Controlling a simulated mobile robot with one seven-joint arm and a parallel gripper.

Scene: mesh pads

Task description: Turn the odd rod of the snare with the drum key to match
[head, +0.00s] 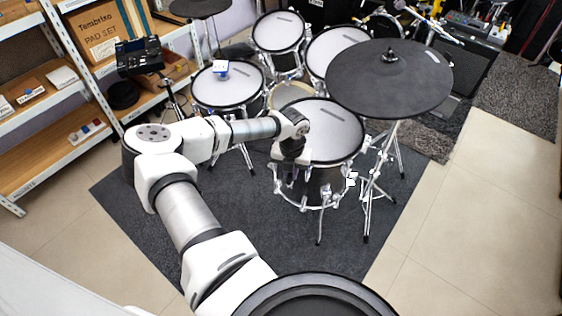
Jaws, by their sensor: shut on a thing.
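The drum at my gripper, which looks like the snare (335,130), has a pale mesh head, a dark shell and chrome hardware. It stands upright in the middle of the head view. My gripper (287,178) is at the near left side of this drum, pointing down beside its rim. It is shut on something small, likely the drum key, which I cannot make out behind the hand. The rods around the rim are too small to tell which is odd, and my wrist covers part of the near left rim. Whether the key touches a rod cannot be told.
A large black cymbal pad (390,80) overhangs the drum's right side on a stand. Another mesh drum (229,92) with a small blue and white object (221,69) stands to the left. More drums stand behind. Shelves (85,105) line the left; tiled floor (460,230) is clear at right.

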